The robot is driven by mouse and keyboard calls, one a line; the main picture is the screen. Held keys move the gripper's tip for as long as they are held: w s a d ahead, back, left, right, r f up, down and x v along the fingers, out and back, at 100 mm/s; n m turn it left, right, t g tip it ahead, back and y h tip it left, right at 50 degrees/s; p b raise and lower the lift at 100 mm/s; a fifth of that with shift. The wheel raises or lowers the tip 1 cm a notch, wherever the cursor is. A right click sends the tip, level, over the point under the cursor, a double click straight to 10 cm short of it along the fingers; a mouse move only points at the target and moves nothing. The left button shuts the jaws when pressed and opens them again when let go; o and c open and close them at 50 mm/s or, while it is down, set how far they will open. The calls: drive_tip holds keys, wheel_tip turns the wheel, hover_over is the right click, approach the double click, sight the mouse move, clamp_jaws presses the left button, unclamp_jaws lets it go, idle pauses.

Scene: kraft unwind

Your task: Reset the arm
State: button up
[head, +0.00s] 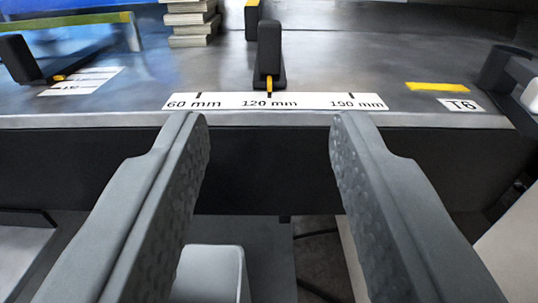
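My gripper (270,122) is open, with its two grey fingers wide apart and nothing between them. The fingertips appear in front of the near edge of a grey metal bench (330,65). Past the gap, a black upright slider (269,50) with a yellow pointer stands at the 120 mm mark of a white scale strip (225,101). My fingers touch none of these things as far as I can see.
A second black block (18,60) with a yellow pointer stands at left beside a white label (82,80). A stack of pale slabs (191,22) is at the back.

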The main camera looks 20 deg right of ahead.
drive_tip(key=s+a+r+n+y, duration=0.1)
drive_tip(key=s+a+r+y, duration=0.1)
drive_tip(key=s+a, duration=0.6)
drive_tip(key=s+a+r+n+y, duration=0.2)
drive_tip(key=s+a+y, duration=0.1)
drive_tip(key=s+a, duration=0.4)
drive_tip(key=s, duration=0.3)
drive_tip(key=shift+a, duration=0.4)
idle(1.1)
